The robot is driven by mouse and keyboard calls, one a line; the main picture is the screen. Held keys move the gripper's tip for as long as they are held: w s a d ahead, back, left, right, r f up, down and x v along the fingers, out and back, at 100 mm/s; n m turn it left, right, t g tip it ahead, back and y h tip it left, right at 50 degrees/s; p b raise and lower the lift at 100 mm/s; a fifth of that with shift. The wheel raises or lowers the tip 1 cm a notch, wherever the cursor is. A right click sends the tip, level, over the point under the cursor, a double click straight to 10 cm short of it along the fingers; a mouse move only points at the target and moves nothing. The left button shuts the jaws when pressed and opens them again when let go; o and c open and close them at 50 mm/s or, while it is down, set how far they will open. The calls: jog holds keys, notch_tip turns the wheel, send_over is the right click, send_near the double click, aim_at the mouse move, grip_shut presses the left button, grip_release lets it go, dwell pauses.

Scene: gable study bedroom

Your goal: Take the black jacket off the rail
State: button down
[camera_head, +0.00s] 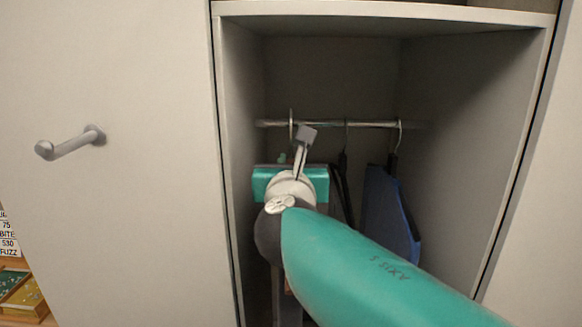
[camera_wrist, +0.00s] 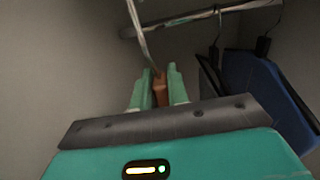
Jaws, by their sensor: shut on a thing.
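My gripper (camera_wrist: 160,78) is shut on a brown piece, seemingly the neck of the left hanger (camera_wrist: 159,92), just below its metal hook (camera_wrist: 140,35). The hook is still on the rail (camera_head: 370,124). In the head view my gripper (camera_head: 283,158) is mostly hidden behind my wrist, and whatever hangs from this hanger is hidden too. A black garment (camera_head: 343,190), perhaps the black jacket, hangs in the middle, partly covered by my arm; it also shows in the wrist view (camera_wrist: 209,75). I cannot tell whether the held hanger carries a garment.
A blue garment (camera_head: 388,212) hangs to the right on its own hanger. The wardrobe's side walls (camera_head: 480,150) are close on both sides, with a shelf (camera_head: 385,12) above the rail. A closed door with a handle (camera_head: 70,143) is at left.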

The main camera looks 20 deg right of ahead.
jog(key=shift+r, duration=0.4)
jog(key=shift+s, duration=0.15)
jog(key=shift+s+a, duration=0.1)
jog(key=shift+s, duration=0.1)
jog(key=shift+v, duration=3.15)
jog(key=shift+a, duration=0.1)
jog(key=v, duration=2)
